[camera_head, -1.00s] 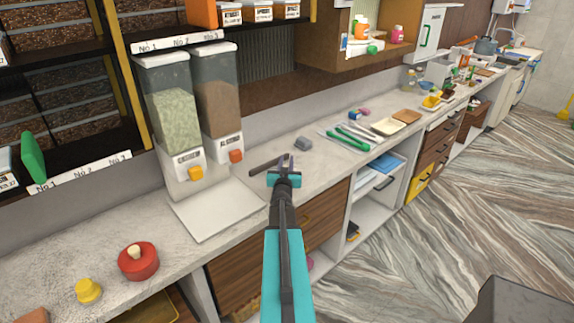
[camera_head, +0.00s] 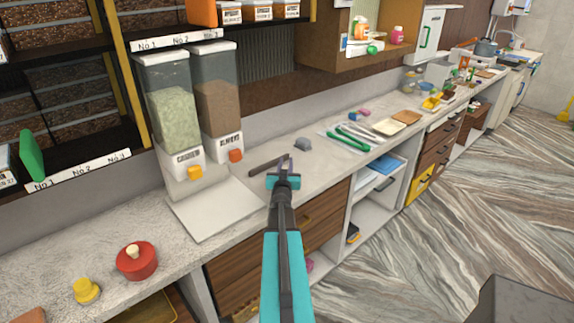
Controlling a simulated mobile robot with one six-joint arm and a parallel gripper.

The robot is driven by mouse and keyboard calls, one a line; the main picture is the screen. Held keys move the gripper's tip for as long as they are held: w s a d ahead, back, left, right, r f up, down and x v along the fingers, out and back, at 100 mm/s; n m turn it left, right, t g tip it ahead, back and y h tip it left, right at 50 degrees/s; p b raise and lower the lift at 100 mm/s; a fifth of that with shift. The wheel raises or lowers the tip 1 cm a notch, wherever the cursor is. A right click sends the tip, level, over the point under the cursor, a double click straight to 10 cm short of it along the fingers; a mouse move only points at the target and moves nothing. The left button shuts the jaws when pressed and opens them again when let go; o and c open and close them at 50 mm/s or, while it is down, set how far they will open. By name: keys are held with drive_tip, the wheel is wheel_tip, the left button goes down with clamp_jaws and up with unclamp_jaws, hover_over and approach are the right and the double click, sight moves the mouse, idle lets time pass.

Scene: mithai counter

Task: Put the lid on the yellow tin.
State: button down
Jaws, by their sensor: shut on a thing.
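My gripper (camera_head: 285,164) is at the end of the teal and dark arm, over the counter right of the dispensers. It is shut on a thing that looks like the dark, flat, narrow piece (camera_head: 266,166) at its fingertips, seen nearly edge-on. I cannot tell whether this is the lid. A small yellow round thing (camera_head: 86,291) with a narrower raised top stands on the counter at the lower left, far from my gripper. I cannot tell whether it is the yellow tin.
A red round container (camera_head: 137,262) with a pale knob stands near the yellow thing. Two dispensers (camera_head: 171,120) stand behind a white board (camera_head: 212,207). A grey block (camera_head: 303,144) and green tongs (camera_head: 352,138) lie beyond my gripper. The counter between the board and red container is clear.

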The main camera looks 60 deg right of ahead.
drive_tip(key=c, duration=1.5)
unclamp_jaws()
drive_tip(key=shift+f, duration=0.3)
drive_tip(key=shift+r, duration=0.1)
drive_tip(key=shift+s+a+r+p, duration=0.15)
drive_tip(key=shift+a+r+p, duration=0.25)
drive_tip(key=shift+r+p, duration=0.05)
drive_tip(key=p+v, duration=0.1)
drive_tip(key=v, duration=1)
drive_tip(key=shift+r, duration=0.2)
drive_tip(key=shift+f, duration=0.1)
